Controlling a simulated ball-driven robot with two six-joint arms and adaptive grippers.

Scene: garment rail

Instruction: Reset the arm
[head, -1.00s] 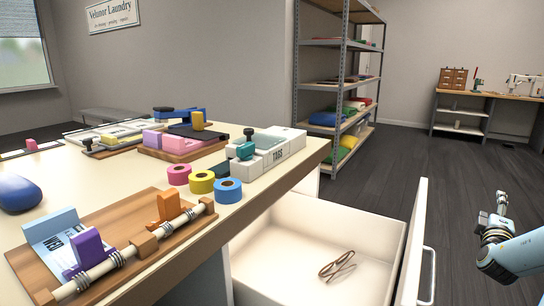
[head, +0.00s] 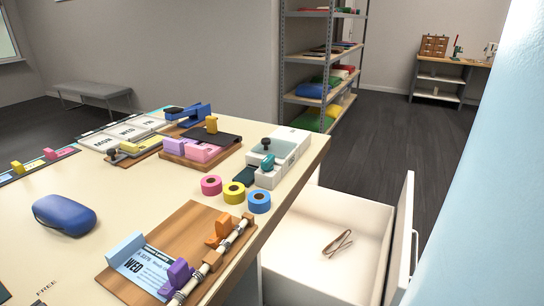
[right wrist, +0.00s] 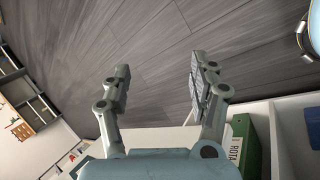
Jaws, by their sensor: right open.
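My right gripper (right wrist: 158,85) shows in the right wrist view with its two fingers wide apart and nothing between them. Dark floorboards lie beyond its fingertips. In the head view a pale blue link of my right arm (head: 480,170) fills the right edge, and its gripper is outside that view. My left gripper is in neither current view.
An open white drawer (head: 290,262) holding brown glasses (head: 338,242) juts from the table (head: 120,205). The tabletop carries a wooden board (head: 196,222), tape rolls (head: 259,201) and a blue case (head: 64,214). A green binder (right wrist: 246,143) stands near the right gripper.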

